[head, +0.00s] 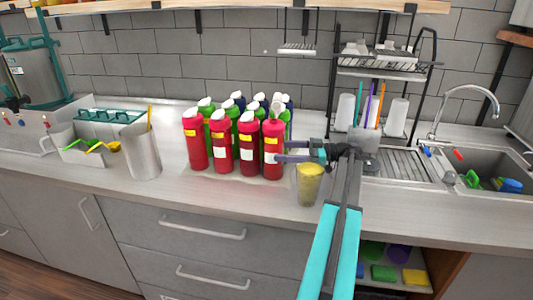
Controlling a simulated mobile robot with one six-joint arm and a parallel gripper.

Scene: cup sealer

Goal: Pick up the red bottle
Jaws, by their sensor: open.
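Several red bottles with white caps stand upright in a front row on the counter, in the middle of the head view. The rightmost red bottle (274,162) is nearest to my gripper (280,152). My gripper reaches in from the right and is open. Its fingers lie level at the rightmost bottle's upper body. One finger shows across the bottle's right side; whether it touches is not clear. The other red bottles are the leftmost one (195,148), one beside it (222,155) and one in the middle (249,158).
Green (206,107) and dark blue bottles stand close behind the red row. A cup with yellow contents (309,184) stands just below my gripper. A metal pitcher (143,155) is to the left. A dish rack (384,75) and sink (480,165) are to the right.

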